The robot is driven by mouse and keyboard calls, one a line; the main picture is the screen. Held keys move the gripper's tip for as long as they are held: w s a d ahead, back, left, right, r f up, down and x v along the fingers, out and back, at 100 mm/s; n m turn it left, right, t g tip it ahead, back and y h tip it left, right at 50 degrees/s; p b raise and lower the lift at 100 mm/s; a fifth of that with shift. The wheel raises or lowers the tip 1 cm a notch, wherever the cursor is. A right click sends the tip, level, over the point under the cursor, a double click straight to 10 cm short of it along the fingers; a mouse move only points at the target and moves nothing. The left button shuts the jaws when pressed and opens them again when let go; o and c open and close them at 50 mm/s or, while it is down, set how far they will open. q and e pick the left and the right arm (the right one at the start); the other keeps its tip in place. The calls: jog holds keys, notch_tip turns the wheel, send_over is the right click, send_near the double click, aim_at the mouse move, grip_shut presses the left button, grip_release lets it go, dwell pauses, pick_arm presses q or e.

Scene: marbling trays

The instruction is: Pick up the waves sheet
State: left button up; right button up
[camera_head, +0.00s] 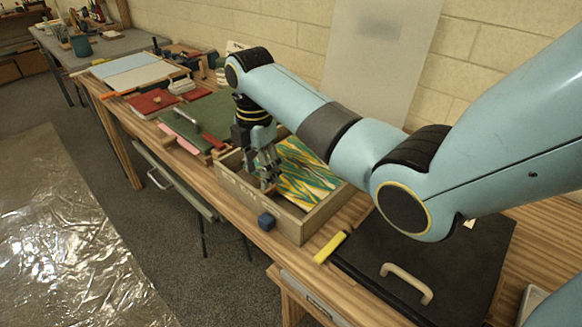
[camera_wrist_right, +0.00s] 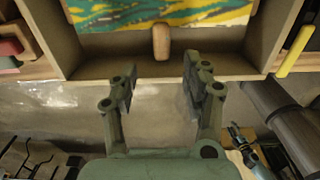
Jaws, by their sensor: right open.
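The waves sheet (camera_head: 308,174), with wavy green, yellow and pale bands, lies in a wooden tray (camera_head: 300,228) on the bench. In the right wrist view the near strip of the sheet (camera_wrist_right: 200,14) shows along the top, with a small wooden peg (camera_wrist_right: 161,42) at its edge. My right gripper (camera_head: 266,172) points down at the left part of the tray, beside the sheet. In the right wrist view its two fingers (camera_wrist_right: 158,88) are spread with nothing between them. My left gripper is not in view.
A yellow strip (camera_head: 330,247) and a black case (camera_head: 450,268) with a pale handle are to the right. A green mat (camera_head: 205,120) lies left of the tray. The wall is close behind.

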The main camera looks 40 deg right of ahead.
jog(key=shift+f, duration=0.4)
notch_tip(320, 180, down, 5)
jog(key=shift+s+d+f, duration=0.1)
jog(key=shift+d, duration=0.05)
jog(key=shift+p, duration=0.3)
jog(key=c, duration=0.4)
jog(key=shift+c, duration=0.8)
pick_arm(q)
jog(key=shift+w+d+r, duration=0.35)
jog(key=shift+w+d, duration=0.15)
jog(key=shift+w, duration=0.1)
pick_arm(e)
jog(key=c, duration=0.3)
